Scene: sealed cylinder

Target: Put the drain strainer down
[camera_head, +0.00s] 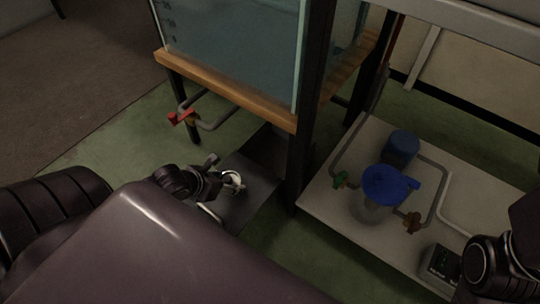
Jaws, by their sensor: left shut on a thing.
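My left gripper (219,182) reaches out past my own body at the lower left. It is shut on a small pale ring-like piece, which looks like the drain strainer (233,180). The strainer is held over or close to a dark grey surface (257,186) below the tank; I cannot tell whether it touches it. Part of the gripper and strainer is dark and small in the picture.
A water tank (235,45) stands on a wooden-edged frame (228,88) with dark legs. A red-handled valve (182,117) juts out below it. On the right, a white board (325,192) carries a blue-topped vessel (385,184), a blue cylinder (402,147), pipes and a control box (440,264).

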